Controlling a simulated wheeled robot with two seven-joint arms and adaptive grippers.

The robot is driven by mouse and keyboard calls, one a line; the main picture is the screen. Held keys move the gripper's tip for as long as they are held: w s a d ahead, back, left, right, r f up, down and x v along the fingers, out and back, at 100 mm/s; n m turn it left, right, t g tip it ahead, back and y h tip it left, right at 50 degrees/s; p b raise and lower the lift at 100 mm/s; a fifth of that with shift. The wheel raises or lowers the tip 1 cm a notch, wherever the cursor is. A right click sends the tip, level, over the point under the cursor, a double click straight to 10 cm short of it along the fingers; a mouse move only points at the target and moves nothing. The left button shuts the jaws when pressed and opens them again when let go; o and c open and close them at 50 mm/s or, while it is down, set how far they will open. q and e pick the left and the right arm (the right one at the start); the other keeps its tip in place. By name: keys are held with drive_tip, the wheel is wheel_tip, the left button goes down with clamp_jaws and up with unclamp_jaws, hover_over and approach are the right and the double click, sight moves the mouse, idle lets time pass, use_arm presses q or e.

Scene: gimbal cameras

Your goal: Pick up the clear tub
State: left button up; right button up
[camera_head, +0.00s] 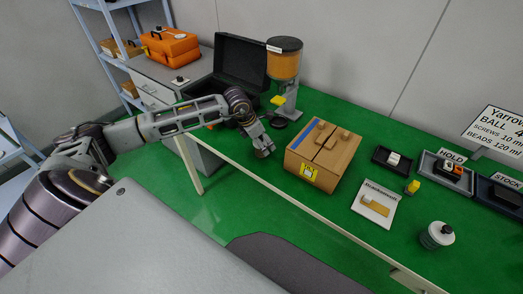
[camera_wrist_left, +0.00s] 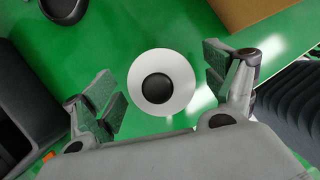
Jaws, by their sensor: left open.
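My left gripper (camera_head: 262,150) is above the green table, left of the cardboard box. In the left wrist view its two fingers (camera_wrist_left: 166,88) are open, one on each side of a round white lid with a black knob (camera_wrist_left: 163,84). This looks like the top of a tub seen from above; its walls are hidden, and the gripper mostly hides it in the head view. The fingers appear apart from it. Another tub with a white lid and black knob (camera_head: 437,236) stands at the table's right front. My right gripper is not in view.
A cardboard box (camera_head: 322,158) stands right of my left gripper. An open black case (camera_head: 240,70) and a dispenser with orange contents (camera_head: 285,68) are behind it. Dark trays (camera_head: 430,165) and a white sheet (camera_head: 376,212) lie to the right.

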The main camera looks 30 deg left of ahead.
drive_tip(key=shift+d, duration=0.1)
use_arm(q)
drive_tip(key=c, duration=1.1)
clamp_jaws()
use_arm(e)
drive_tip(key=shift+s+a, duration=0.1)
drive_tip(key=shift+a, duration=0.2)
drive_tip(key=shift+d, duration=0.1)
